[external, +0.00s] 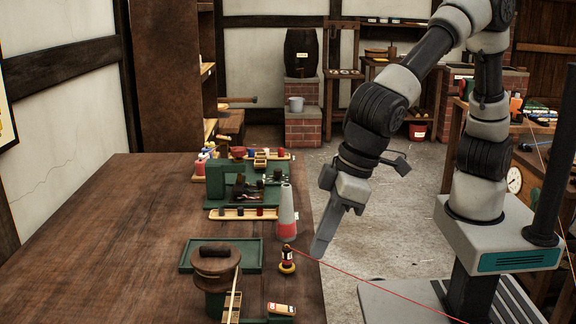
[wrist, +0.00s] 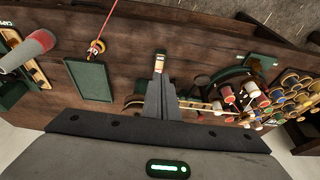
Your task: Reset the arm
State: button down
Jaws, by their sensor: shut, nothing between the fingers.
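My gripper (external: 322,247) points down at the right edge of the brown table, with its fingers together and nothing visible between them. In the wrist view my gripper (wrist: 159,78) shows as dark closed fingers over the table. My arm reaches down from the upper right in the external view. The fingertips are to the right of a small spool with a yellow base (external: 287,267) and a grey and red cone (external: 286,215), apart from both in the picture.
A red line (external: 385,292) runs from the spool to the lower right. A green tray (external: 192,252) and a round wooden drum (external: 215,262) stand on the table (external: 120,240). Several coloured spools (wrist: 255,95) crowd the right of the wrist view. The table's left part is bare.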

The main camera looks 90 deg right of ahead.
jog(key=s+d+r, duration=0.3)
jog(key=d+r, duration=0.1)
jog(key=d, duration=0.4)
jog(key=s+d+r, duration=0.3)
jog(key=d+r, duration=0.2)
jog(key=d, duration=0.3)
jog(key=s+d+r+t, duration=0.2)
jog(key=s+d, duration=0.7)
jog(key=s, duration=0.2)
notch_tip(320, 180, up, 14)
jog(key=p, duration=1.4)
jog(key=shift+r, duration=0.15)
